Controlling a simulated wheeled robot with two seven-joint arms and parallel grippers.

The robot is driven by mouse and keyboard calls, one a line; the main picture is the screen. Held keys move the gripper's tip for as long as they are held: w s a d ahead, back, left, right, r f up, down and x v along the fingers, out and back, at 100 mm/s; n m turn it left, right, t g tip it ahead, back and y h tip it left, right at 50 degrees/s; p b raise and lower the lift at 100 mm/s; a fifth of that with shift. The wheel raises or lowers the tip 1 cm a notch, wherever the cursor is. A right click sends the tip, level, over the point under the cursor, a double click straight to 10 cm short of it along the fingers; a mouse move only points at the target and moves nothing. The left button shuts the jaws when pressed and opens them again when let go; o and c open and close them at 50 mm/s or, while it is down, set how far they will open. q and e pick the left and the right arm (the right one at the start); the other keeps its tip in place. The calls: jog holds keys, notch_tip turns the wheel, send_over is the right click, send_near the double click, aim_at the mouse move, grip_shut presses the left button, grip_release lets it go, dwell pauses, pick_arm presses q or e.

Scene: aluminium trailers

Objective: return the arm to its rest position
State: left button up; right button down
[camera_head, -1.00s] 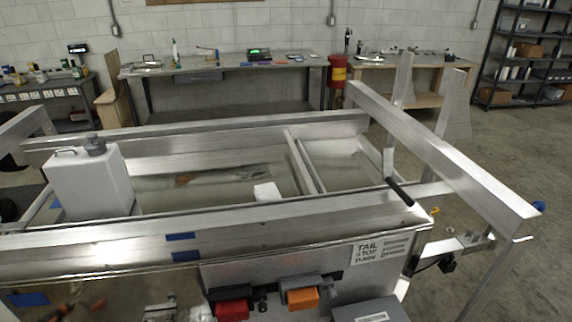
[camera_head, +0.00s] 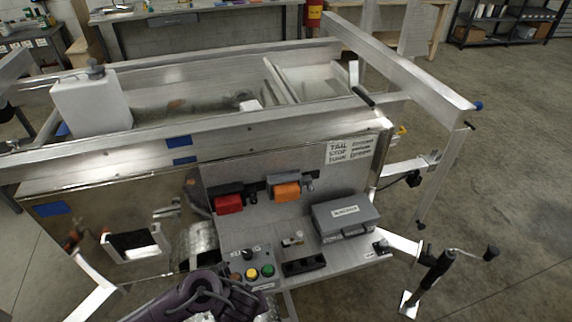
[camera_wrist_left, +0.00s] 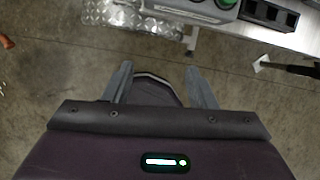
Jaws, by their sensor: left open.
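My left gripper (camera_wrist_left: 158,72) shows in the left wrist view with its two grey fingers apart and nothing between them. The concrete floor and a dark rounded part of my own body lie below the fingers. In the head view, a dark purple arm of mine (camera_head: 205,292) is folded at the bottom edge, in front of the trailer's control shelf. Its gripper cannot be made out there. My right gripper is not in view.
The aluminium trailer (camera_head: 290,137) fills the middle, with a white jug (camera_head: 92,104) on it. Its shelf carries a grey case (camera_head: 345,216) and coloured buttons (camera_head: 252,273). A black-handled crank (camera_head: 435,275) stands at right. Floor is clear at far right.

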pick_arm(q)
jog(key=s+a+f+n+g+h+b, duration=0.1)
jog(key=s+a+f+n+h+b, duration=0.1)
jog(key=f+n, duration=0.9)
jog(key=s+a+f+n+g+h+b, duration=0.15)
jog(key=f+n, duration=0.55)
jog(key=f, duration=0.8)
jog(key=s+a+f+n, duration=0.3)
jog(key=s+f, duration=0.1)
jog(key=s, duration=0.3)
jog(key=s+a+f+n+y, duration=0.1)
jog(key=s+a+f+n, duration=0.2)
jog(key=s, duration=0.4)
jog(key=s+a+f+n+y+b, duration=0.1)
jog(key=s+a+f+n, duration=0.2)
jog(key=s+f+n, duration=0.2)
jog(key=s+f, duration=0.1)
jog(key=s, duration=0.2)
jog(key=shift+f, duration=0.4)
jog(key=shift+s, duration=0.1)
